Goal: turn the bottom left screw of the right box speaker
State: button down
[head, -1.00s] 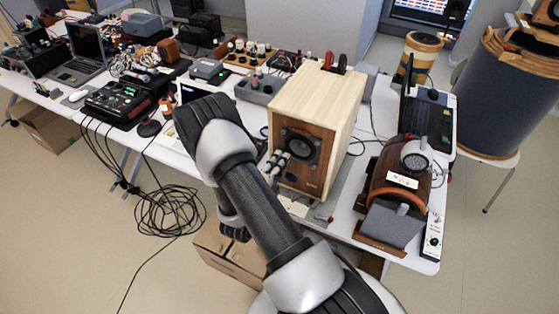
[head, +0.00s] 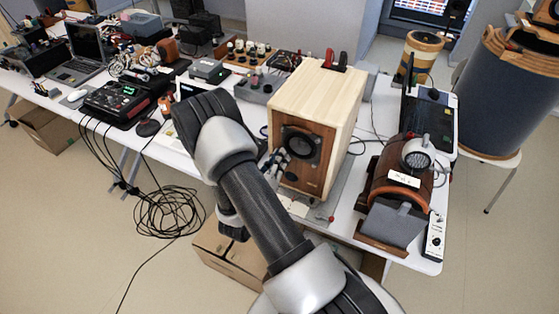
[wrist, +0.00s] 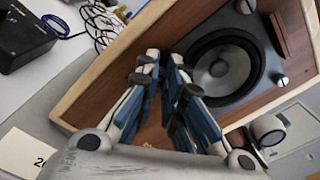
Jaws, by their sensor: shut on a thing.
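The box speaker (head: 322,98) stands on the table with a pale wooden cabinet and a brown front. Its round black driver (head: 300,147) also shows in the wrist view (wrist: 222,66), tilted, with two silver screws (wrist: 280,80) visible at its rim. My gripper (head: 277,160) is at the lower left of the driver. In the wrist view, its blue and grey fingers (wrist: 164,62) come together at the driver's left edge, shut on the bottom left screw. The fingertips hide that screw, so its turn angle cannot be seen.
A brown rounded device (head: 392,192) stands close to the speaker's right. A cardboard box (head: 228,255) is under the table. A white card (wrist: 28,152) lies near my gripper.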

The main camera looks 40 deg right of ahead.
jog(key=m+b, duration=0.7)
jog(key=m, duration=1.4)
jog(key=shift+f+b, duration=0.15)
jog(key=shift+b, duration=0.2)
jog(key=shift+w+m, duration=0.1)
jog(key=shift+m, duration=0.2)
jog(key=c, duration=1.7)
grip_release()
jog(key=shift+o, duration=0.2)
jog(key=v, duration=1.2)
